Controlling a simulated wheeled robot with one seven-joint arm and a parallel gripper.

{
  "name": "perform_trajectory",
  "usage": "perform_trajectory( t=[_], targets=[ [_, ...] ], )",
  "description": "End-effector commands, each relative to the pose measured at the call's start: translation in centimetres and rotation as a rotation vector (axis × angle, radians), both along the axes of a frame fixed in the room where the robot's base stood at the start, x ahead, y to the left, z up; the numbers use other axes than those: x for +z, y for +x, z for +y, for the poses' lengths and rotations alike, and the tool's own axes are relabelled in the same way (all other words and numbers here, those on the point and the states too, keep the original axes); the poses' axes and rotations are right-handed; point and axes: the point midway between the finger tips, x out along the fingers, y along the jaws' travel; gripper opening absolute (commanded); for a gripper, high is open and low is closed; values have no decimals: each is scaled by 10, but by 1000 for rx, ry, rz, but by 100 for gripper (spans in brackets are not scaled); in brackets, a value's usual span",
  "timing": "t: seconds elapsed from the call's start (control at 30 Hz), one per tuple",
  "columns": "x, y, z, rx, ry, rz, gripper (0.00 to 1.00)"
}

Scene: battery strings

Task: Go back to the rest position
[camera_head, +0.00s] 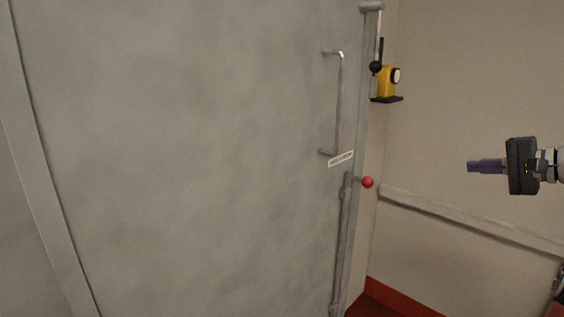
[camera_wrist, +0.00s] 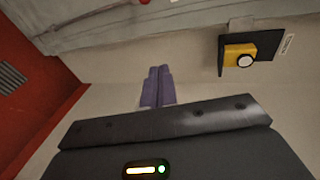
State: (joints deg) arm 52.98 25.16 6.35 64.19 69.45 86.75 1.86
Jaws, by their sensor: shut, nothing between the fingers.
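My gripper (camera_head: 471,166) is at the right of the head view, in front of the bare wall and pointing left toward the door. Its purple fingers are together with nothing between them. The closed fingers also show in the wrist view (camera_wrist: 158,86), above the dark gripper body. The gripper is apart from the door and everything on the wall.
A large grey door (camera_head: 180,150) fills the left and middle, with a metal handle (camera_head: 339,105) and a red-knobbed lever (camera_head: 368,182). A yellow device (camera_head: 387,82) sits on a small dark shelf beside it. A rail (camera_head: 470,220) runs along the wall above red flooring.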

Motion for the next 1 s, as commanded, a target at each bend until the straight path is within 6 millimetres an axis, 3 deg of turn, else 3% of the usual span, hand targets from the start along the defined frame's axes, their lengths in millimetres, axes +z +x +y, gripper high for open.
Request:
perform_trajectory(
  t=[0.37,0.63,0.77,0.9,1.0],
  targets=[
    [-11,-2,64,36,-106,93,0],
    [-32,-26,140,87,-271,195,0],
    [-50,-56,188,129,-407,248,0],
    [-83,-114,243,199,-626,291,0],
    [-111,-163,268,256,-799,295,0]
  ],
)
